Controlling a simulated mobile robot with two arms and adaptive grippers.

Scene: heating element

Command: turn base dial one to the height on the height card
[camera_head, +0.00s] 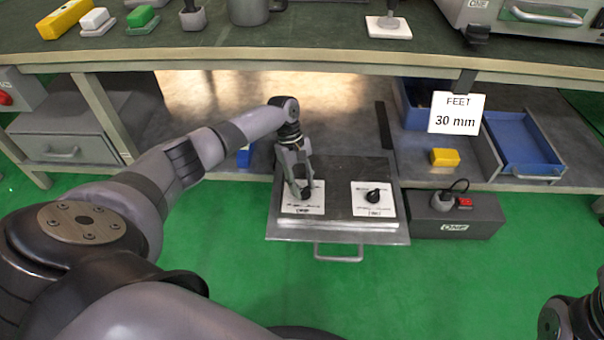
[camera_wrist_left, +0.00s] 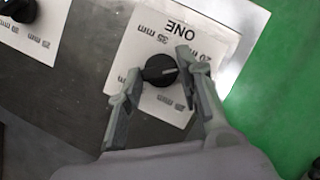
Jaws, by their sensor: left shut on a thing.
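The height card (camera_head: 455,113) hangs at the shelf's front edge and reads "FEET 30 mm". Base dial one (camera_wrist_left: 160,70) is a round black knob with a pale pointer line, on a white plate (camera_wrist_left: 138,48) marked "ONE" and with mm values. In the left wrist view the pointer line points right, toward one finger. My left gripper (camera_head: 299,190) reaches down over this plate, its fingers (camera_wrist_left: 156,80) shut on the dial from both sides. The fingers cover part of the scale, so the exact setting is unclear. My right gripper is not in view.
A second black dial (camera_head: 373,195) sits on its own white plate to the right. Both plates lie on a grey drawer-like base with a front handle (camera_head: 338,257). A dark power box (camera_head: 455,222) stands to the right. The workbench top (camera_head: 330,45) overhangs behind the arm.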

